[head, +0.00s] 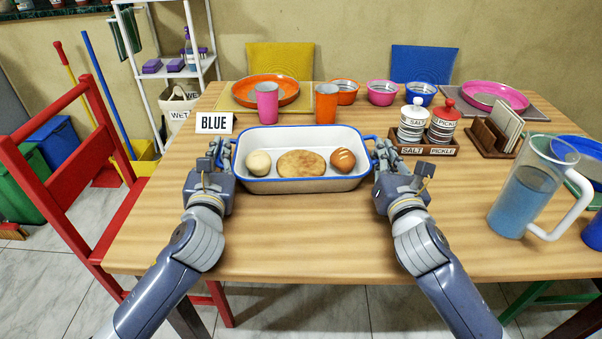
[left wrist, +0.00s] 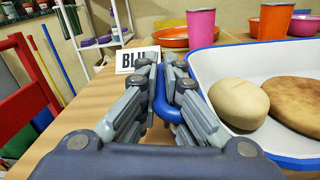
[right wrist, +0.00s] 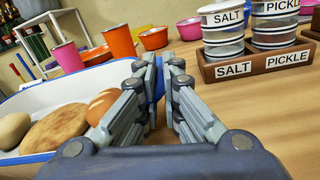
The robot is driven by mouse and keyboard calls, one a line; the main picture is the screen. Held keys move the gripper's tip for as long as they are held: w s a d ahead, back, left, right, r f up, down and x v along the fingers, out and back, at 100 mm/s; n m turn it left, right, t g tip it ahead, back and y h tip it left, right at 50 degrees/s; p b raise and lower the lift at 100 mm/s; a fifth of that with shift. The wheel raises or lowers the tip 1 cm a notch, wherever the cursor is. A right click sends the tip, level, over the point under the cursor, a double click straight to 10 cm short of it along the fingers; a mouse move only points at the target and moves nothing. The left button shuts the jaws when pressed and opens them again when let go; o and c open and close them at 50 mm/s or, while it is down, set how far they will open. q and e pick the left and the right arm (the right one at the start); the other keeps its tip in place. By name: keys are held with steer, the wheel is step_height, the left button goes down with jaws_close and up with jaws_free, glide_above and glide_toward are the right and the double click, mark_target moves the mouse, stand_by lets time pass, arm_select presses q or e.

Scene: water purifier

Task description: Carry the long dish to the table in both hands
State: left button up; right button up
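The long dish (head: 300,184) is white with a blue rim and a blue handle at each end. It is over the near middle of the wooden table (head: 290,240), level; I cannot tell whether it touches the top. It holds a pale round bun (head: 258,163), a flat brown bread (head: 301,164) and a browned roll (head: 342,160). My left gripper (head: 219,152) is shut on the dish's left handle (left wrist: 170,108). My right gripper (head: 384,152) is at the right handle (right wrist: 158,82), fingers closed around it; they hide most of the handle.
Behind the dish stand a pink cup (head: 266,104), an orange cup (head: 326,104) and a BLUE sign (head: 214,123). A salt and pickle rack (head: 428,145) and a blue-filled jug (head: 524,195) stand right. A red chair (head: 75,190) is left. The table's near part is clear.

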arm_select(q)
steer(key=shift+c, duration=0.7)
steer(key=shift+o, duration=0.9)
steer(key=shift+s, duration=0.35)
steer(key=o, duration=0.3)
steer(key=s, duration=0.7)
steer(key=s+d, duration=0.1)
steer(key=s, duration=0.3)
steer(key=shift+s+f, duration=0.15)
steer(key=shift+s, duration=0.05)
arm_select(e)
steer(key=shift+r, duration=0.1)
steer(key=shift+o, duration=0.5)
